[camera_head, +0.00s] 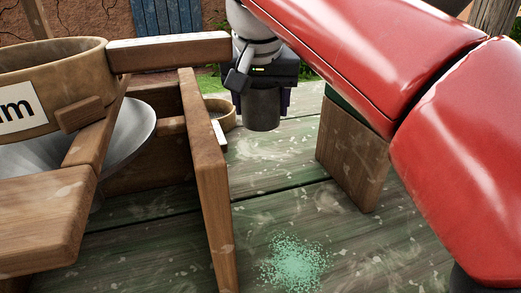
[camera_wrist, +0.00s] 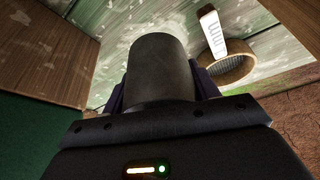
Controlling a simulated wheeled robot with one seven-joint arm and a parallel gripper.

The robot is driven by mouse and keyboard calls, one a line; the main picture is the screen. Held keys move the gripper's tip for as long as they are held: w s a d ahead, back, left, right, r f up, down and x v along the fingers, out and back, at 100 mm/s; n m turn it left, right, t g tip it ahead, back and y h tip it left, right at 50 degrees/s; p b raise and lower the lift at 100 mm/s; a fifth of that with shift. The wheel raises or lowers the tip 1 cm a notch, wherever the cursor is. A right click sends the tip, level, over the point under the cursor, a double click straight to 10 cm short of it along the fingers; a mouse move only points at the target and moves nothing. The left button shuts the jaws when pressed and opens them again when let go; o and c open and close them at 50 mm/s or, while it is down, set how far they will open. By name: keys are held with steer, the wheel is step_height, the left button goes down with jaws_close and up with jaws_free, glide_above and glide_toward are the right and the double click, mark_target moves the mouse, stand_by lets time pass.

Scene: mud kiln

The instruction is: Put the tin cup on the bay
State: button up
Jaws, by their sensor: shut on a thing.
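The tin cup (camera_head: 262,108) is a plain dark grey cylinder. My gripper (camera_head: 262,92) is shut on it and holds it above the plank table, beyond the wooden frame's upright board. In the wrist view the cup (camera_wrist: 160,65) fills the middle, between the dark purple fingers of my gripper (camera_wrist: 158,88). The cup's inside is hidden. No part is clearly marked as the bay, and I cannot tell which place it is.
A wooden frame (camera_head: 209,180) holds a labelled round sieve (camera_head: 50,85) over a metal funnel (camera_head: 135,130) at left. A wooden panel (camera_head: 352,155) stands at right. Green grains (camera_head: 295,262) lie on the table (camera_head: 270,205). A small round wooden sieve (camera_wrist: 232,72) stands behind.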

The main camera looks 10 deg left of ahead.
step_height(320, 180, down, 8)
steer(key=shift+r+b, duration=0.1)
steer(key=shift+b, duration=0.7)
steer(key=o, duration=0.5)
steer(key=shift+f, duration=0.25)
steer(key=shift+o, duration=1)
steer(key=shift+r, duration=0.1)
